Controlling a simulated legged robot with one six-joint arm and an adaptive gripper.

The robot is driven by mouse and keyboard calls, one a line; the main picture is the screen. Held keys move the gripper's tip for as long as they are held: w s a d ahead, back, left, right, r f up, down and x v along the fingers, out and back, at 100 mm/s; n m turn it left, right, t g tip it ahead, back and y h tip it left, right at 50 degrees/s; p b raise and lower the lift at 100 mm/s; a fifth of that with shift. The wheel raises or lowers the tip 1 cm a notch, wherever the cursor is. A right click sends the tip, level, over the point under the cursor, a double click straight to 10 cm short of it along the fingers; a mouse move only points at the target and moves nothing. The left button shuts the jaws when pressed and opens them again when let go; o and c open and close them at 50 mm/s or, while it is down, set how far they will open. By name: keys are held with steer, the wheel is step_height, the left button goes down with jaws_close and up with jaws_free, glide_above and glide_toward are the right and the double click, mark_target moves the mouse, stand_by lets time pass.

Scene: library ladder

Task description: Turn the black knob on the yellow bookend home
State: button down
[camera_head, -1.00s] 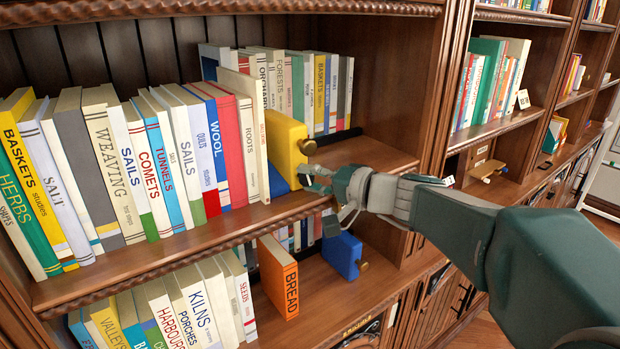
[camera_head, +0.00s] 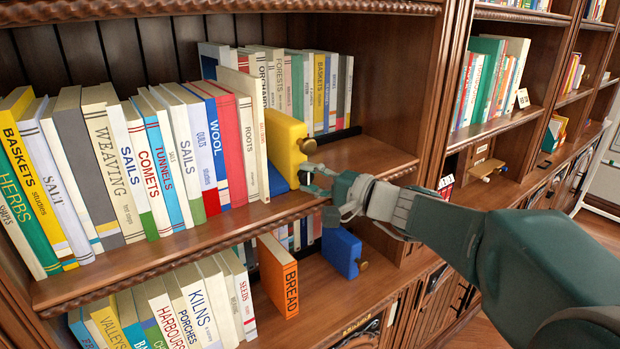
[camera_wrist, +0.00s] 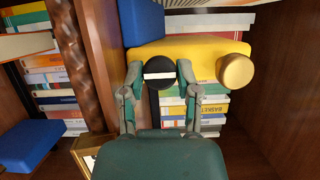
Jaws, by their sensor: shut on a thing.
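The yellow bookend (camera_head: 285,145) stands at the right end of the upper book row, and fills the middle of the wrist view (camera_wrist: 205,50). Its black knob (camera_wrist: 159,68), with a white bar lying level across its face, shows in the wrist view. A round brass knob (camera_wrist: 235,71) sits to its right on the same bookend. My gripper (camera_wrist: 160,88) has one finger on each side of the black knob and is shut on it.
A blue bookend (camera_head: 342,252) with a brass knob stands on the shelf below, beside the orange BREAD book (camera_head: 280,277). A tight row of books (camera_head: 130,165) is left of the yellow bookend. Bare shelf (camera_head: 375,155) lies to the right, up to the wooden upright.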

steer(key=shift+f, duration=0.3)
steer(key=shift+c, duration=1.8)
jaws_free()
steer(key=v, duration=1.2)
steer(key=shift+a, duration=0.1)
